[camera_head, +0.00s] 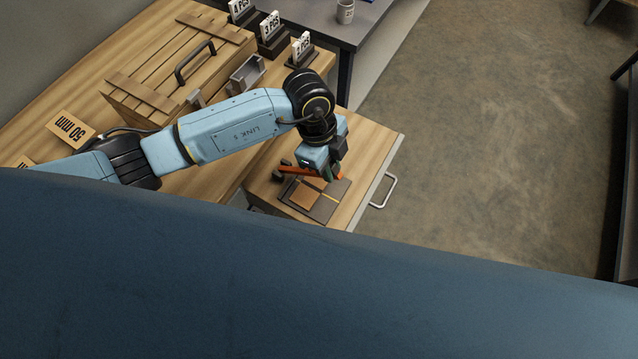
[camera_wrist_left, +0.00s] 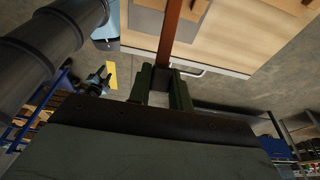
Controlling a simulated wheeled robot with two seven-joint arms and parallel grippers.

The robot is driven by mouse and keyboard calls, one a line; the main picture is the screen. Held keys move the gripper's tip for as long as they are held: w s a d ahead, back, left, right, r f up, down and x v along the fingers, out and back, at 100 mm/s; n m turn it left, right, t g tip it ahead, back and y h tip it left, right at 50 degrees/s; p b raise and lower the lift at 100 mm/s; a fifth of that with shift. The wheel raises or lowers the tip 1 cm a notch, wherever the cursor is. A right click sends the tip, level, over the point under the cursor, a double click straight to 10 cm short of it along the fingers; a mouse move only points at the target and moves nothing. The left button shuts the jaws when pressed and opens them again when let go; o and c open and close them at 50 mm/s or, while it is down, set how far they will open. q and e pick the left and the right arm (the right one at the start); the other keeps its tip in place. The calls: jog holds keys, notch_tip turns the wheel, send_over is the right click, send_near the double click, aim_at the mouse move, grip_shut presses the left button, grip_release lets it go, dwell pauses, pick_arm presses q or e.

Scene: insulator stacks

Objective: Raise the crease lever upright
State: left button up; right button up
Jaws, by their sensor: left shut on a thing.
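The crease lever is an orange-red bar (camera_head: 295,169) above the dark creasing board (camera_head: 327,207) on the small wooden table in the head view. It seems to slant low across the board's far side; its exact tilt is hard to tell. My left gripper (camera_head: 332,173) is at the bar's right end, shut on it. In the left wrist view the lever (camera_wrist_left: 171,32) runs down from the top to between the two green fingers of my left gripper (camera_wrist_left: 162,88). The gripper hides the lever's end. My right gripper is not in view.
A metal handle (camera_head: 384,191) sticks out from the small table's right edge. A wooden crate (camera_head: 178,62) with a black handle, a grey metal tray (camera_head: 246,75) and number signs (camera_head: 271,27) stand to the upper left. Open floor (camera_head: 490,130) lies to the right.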

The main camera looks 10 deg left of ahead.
pick_arm(q)
jog(key=shift+w+a+r+p, duration=0.3)
jog(key=shift+a+r+p, duration=0.45)
jog(key=shift+p, duration=0.05)
jog(key=shift+a+r, duration=0.1)
jog(key=shift+a, duration=0.15)
jog(key=shift+w+a+r+p, duration=0.35)
jog(key=shift+a+r+p, duration=0.3)
jog(key=shift+a+p, duration=0.2)
jog(key=shift+a, duration=0.2)
jog(key=shift+w+a+r, duration=0.1)
